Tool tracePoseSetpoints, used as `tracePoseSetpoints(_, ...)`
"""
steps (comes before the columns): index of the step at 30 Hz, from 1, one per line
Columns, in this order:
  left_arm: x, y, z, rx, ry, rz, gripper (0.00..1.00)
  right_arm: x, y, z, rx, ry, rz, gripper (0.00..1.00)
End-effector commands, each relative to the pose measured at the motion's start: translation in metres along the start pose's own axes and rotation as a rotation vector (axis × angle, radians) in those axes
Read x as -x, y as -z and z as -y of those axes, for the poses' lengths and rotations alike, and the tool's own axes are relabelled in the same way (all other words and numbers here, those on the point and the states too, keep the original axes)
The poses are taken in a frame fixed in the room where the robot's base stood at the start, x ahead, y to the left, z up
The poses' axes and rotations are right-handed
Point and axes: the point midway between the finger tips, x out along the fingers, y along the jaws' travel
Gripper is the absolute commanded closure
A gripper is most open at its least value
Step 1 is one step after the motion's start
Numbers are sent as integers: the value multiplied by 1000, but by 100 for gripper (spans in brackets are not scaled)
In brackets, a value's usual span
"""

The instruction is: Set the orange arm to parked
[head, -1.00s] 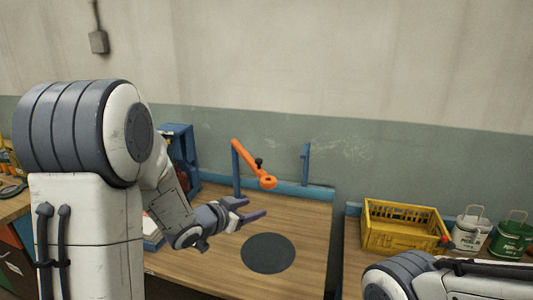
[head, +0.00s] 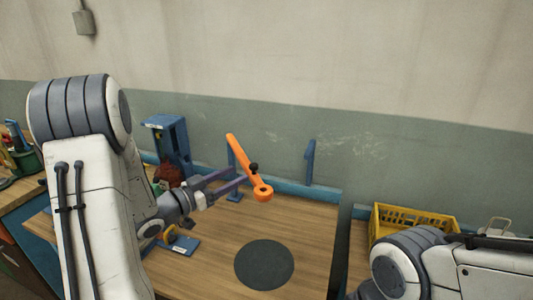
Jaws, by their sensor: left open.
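My right gripper is out of view; only part of that arm shows at lower right.
A dark round mat (head: 264,265) lies on the wooden bench (head: 215,262). A blue stand (head: 170,140) and a small blue block with a yellow handle (head: 180,245) are at left. A yellow crate (head: 415,216) stands at right. Bench around the mat is clear.

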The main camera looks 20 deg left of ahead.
Motion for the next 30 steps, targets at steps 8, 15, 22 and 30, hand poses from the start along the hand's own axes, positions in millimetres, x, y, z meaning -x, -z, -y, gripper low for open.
tracePoseSetpoints(8,-28,3,-2,2,-6,-1,39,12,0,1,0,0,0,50)
tracePoseSetpoints(15,-73,3,-1,2,-4,0,39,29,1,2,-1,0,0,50)
tracePoseSetpoints(22,-100,1,-1,1,-2,0,39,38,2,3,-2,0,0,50)
tracePoseSetpoints(30,-105,0,0,0,1,-1,39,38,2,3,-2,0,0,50)
